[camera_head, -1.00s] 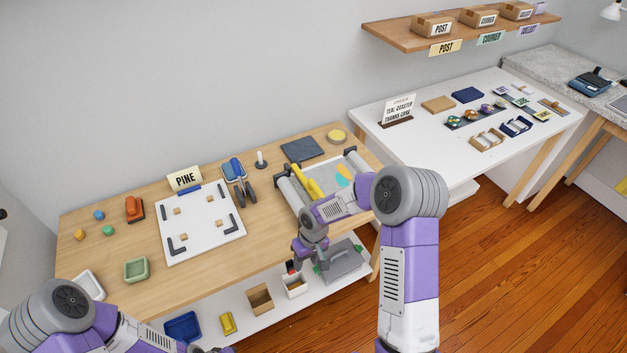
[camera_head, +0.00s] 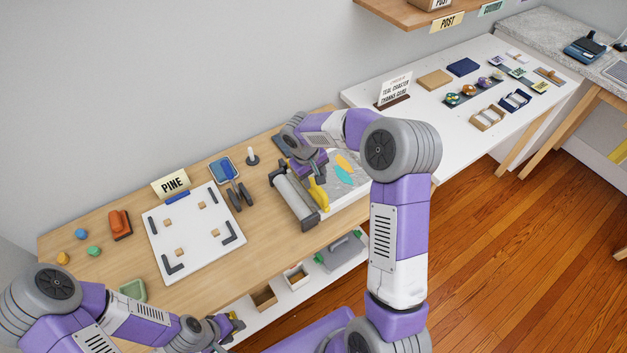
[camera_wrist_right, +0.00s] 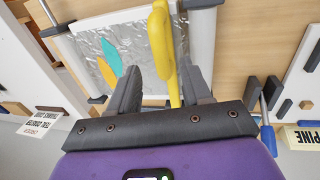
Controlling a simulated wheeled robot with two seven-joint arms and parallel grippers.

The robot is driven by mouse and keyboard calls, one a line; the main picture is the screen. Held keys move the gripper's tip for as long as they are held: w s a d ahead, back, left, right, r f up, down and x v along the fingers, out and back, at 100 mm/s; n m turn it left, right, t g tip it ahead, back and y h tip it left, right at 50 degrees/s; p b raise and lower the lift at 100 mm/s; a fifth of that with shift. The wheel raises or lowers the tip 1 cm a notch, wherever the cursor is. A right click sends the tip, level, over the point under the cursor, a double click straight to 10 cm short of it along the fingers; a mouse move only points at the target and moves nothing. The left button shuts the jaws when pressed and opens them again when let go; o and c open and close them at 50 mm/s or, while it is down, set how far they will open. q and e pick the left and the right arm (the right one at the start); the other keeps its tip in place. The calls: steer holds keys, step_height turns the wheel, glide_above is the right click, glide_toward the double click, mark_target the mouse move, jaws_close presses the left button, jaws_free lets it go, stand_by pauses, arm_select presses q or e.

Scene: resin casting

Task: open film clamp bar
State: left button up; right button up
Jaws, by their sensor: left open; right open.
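The yellow clamp bar (camera_head: 319,194) lies along the film station, beside the grey roller (camera_head: 294,196). Silver film (camera_head: 345,178) with teal and orange shapes lies to its right. My right gripper (camera_head: 316,168) is over the station and partly hides the bar's far end. In the right wrist view, the bar (camera_wrist_right: 160,38) shows between the two spread dark fingers of my right gripper (camera_wrist_right: 163,74); contact cannot be told. My left gripper (camera_head: 228,328) is low at the front edge of the wooden table, open and away from the bar.
A white board (camera_head: 193,232) with corner brackets and small blocks lies left of the station. A candle-like post (camera_head: 252,157) and dark-handled tools (camera_head: 240,195) stand between. A white table (camera_head: 470,125) adjoins on the right. Bins sit on the shelf below.

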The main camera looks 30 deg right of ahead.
mark_target(317, 187)
steer(key=f, duration=0.3)
steer(key=d+f, duration=0.1)
steer(key=f, duration=0.1)
steer(key=shift+s, duration=0.15)
jaws_close()
